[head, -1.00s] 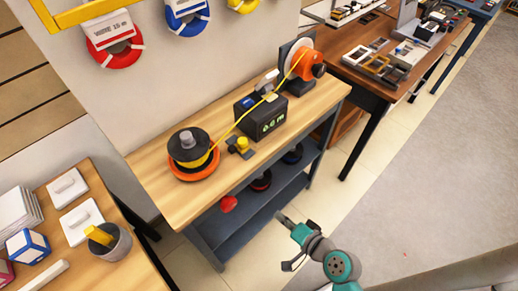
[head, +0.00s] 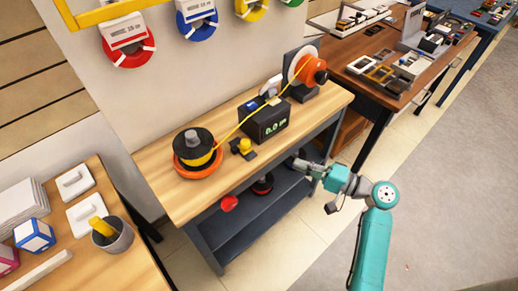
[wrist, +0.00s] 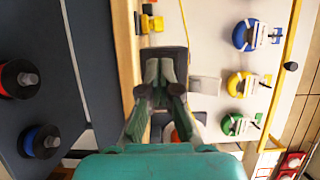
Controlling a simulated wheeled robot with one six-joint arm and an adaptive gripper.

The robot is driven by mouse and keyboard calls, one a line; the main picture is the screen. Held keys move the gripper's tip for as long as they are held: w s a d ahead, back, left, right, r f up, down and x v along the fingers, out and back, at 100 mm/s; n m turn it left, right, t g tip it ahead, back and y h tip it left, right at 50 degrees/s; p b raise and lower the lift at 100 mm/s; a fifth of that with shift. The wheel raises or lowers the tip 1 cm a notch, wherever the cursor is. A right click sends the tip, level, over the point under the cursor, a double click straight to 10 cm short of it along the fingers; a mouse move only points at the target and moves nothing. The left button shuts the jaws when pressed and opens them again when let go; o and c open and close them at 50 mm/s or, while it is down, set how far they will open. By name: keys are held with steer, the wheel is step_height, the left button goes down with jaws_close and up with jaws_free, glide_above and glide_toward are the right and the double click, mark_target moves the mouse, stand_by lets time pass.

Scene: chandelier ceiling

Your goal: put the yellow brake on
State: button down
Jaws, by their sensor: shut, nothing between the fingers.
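The yellow brake (head: 243,146) is a small yellow block on a dark base, standing on the wooden bench top between the spool and the black meter box. In the wrist view it is at the top (wrist: 152,22), beyond my fingertips. My gripper (head: 296,163) is in front of the bench's front edge, to the right of the brake and apart from it. In the wrist view my gripper (wrist: 161,70) has its fingers together, empty, with a dark box shape behind them.
A yellow line runs from the spool on an orange dish (head: 197,158) over the meter box (head: 265,122) to an orange reel (head: 312,70). A lower shelf (head: 250,215) holds more spools. A side table (head: 60,235) stands left. Open floor lies right.

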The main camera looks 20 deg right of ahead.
mark_target(249, 145)
stand_by(0.4)
steer(key=x, duration=1.4)
steer(key=w, duration=0.2)
steer(key=w+a, duration=0.1)
steer(key=shift+w+a+r, duration=0.1)
steer(key=shift+w, duration=0.3)
